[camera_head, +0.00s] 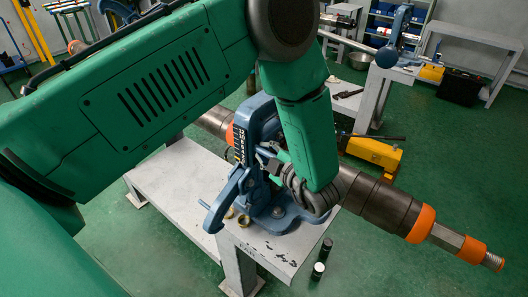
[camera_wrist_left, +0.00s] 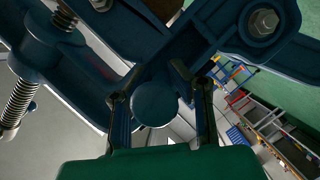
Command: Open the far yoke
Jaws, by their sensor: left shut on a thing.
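A blue pipe vise (camera_head: 262,120) stands on the white table. Its upright yoke carries white lettering and is partly hidden by my left arm. My left gripper (camera_head: 308,197) is at the vise's right side, by the pipe. In the left wrist view its two dark fingers (camera_wrist_left: 162,108) stand either side of a round blue knob (camera_wrist_left: 155,103) on the vise, and the gripper is shut on it. A threaded screw with a spring (camera_wrist_left: 20,100) shows at left in that view. The grip is mostly hidden in the head view. My right gripper is not in view.
A long dark pipe (camera_head: 375,200) with orange collars runs through the vise and sticks out to the right. The white table (camera_head: 165,175) holds small brass rings (camera_head: 243,220). Another blue vise (camera_head: 388,56) stands on a bench behind.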

